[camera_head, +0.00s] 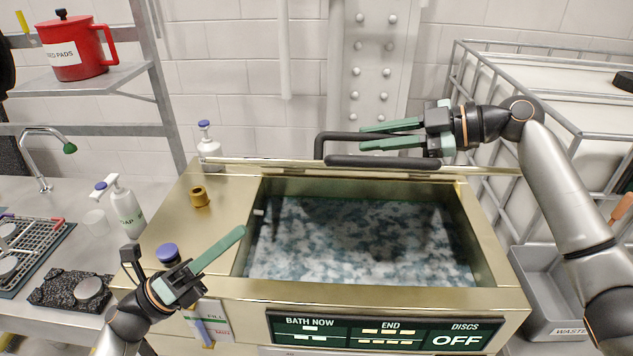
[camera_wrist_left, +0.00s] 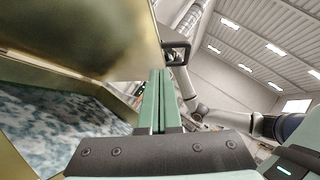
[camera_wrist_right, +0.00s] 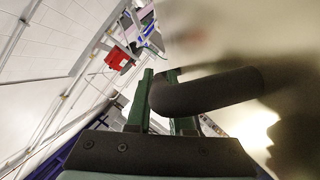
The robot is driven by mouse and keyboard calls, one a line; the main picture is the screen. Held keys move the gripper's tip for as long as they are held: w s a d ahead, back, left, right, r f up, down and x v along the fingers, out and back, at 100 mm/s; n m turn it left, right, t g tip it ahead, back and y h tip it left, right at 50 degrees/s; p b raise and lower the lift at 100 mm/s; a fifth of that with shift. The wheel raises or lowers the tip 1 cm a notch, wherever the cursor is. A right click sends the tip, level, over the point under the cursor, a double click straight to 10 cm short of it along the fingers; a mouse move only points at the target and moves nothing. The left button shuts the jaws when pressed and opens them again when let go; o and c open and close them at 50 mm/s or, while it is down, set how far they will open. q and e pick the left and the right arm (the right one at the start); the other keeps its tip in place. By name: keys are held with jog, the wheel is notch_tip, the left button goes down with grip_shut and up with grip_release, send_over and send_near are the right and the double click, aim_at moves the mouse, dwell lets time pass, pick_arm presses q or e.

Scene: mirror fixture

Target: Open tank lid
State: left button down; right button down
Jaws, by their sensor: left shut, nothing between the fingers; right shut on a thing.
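The brass tank (camera_head: 215,262) is open, with mottled blue-grey bath (camera_head: 350,240) showing inside. Its lid (camera_head: 250,163) is raised at the back and shows nearly edge-on; its brass face fills the upper left of the left wrist view (camera_wrist_left: 90,38). A dark bar handle (camera_head: 375,161) is on the lid. My right gripper (camera_head: 363,138) is shut on this handle; the bent dark tube lies between its fingers in the right wrist view (camera_wrist_right: 205,92). My left gripper (camera_head: 243,231) is shut and empty over the tank's left front, apart from the lid.
A soap bottle (camera_head: 127,210) and a dark rack (camera_head: 30,250) are on the left counter. A caged white container (camera_head: 570,95) and a grey waste bin (camera_head: 548,290) are at right.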

jog(key=shift+f, duration=0.1)
pick_arm(q)
jog(key=w+d+r+m+g+h, duration=0.1)
jog(key=d+r+m+g, duration=0.4)
jog(key=d+r, duration=0.5)
jog(key=shift+w+d+m+g+h, duration=0.25)
jog(key=shift+d+m+h, duration=0.45)
jog(key=shift+d, duration=0.8)
jog(key=shift+r, duration=0.1)
